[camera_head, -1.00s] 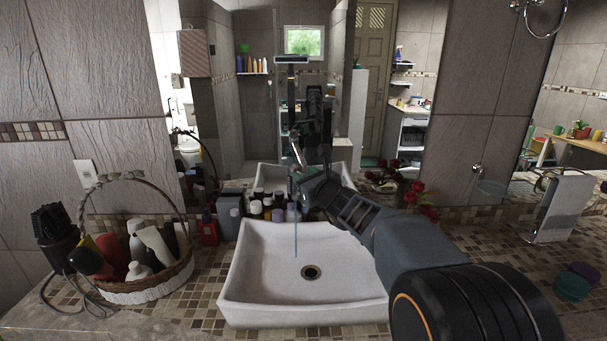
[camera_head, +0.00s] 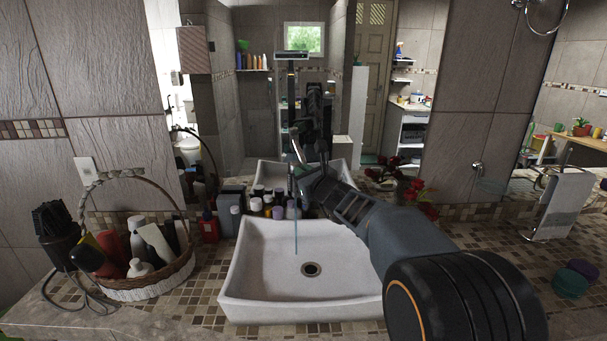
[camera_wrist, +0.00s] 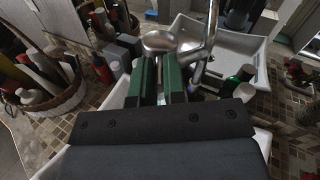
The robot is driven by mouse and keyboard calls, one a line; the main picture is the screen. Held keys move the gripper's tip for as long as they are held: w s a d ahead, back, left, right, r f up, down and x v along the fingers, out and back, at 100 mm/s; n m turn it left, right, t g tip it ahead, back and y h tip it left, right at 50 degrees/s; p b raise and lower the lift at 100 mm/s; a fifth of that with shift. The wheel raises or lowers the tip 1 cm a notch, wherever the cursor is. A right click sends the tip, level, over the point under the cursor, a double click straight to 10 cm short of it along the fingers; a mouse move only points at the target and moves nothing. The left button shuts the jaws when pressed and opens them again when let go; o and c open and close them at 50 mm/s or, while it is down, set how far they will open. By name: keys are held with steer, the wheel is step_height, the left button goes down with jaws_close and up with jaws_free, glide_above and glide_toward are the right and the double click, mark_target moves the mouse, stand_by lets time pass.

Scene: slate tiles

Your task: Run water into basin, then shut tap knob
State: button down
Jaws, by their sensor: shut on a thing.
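The white rectangular basin (camera_head: 262,290) is set on the counter, with a dark round drain in its floor. A thin stream of water (camera_head: 295,232) falls into it; no clear pool shows around the drain. My gripper (camera_head: 306,172) is at the back of the basin, beside the tap. In the wrist view my gripper (camera_wrist: 160,66) has its two green fingers close together at the rounded chrome tap knob (camera_wrist: 158,42), shut on it. The chrome tap body (camera_wrist: 208,45) stands just right of the fingers. In the head view my gripper partly hides the knob.
A wicker basket (camera_head: 150,288) of bottles and a black hairdryer (camera_head: 58,240) are on the left. Several small bottles (camera_head: 268,208) line the basin's back. Red flowers (camera_head: 420,195) are right of my arm. A mirror fills the back wall.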

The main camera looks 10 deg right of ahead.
steer(key=shift+d+r, duration=0.1)
steer(key=shift+w+d+n+g+y+p, duration=0.6)
steer(key=shift+n+g+y+p, duration=1.5)
steer(key=shift+g+p, duration=0.2)
steer(key=shift+w+d+n+g+y+p, duration=0.5)
steer(key=shift+w+n+g+y+p, duration=0.15)
steer(key=shift+n+g+y+p, duration=1.55)
steer(key=shift+w+d+n+g+y+p, duration=0.6)
steer(key=shift+n+g+y+p, duration=1.35)
steer(key=shift+g+p, duration=0.4)
steer(key=shift+g, duration=0.25)
steer(key=c, duration=1.2)
jaws_free()
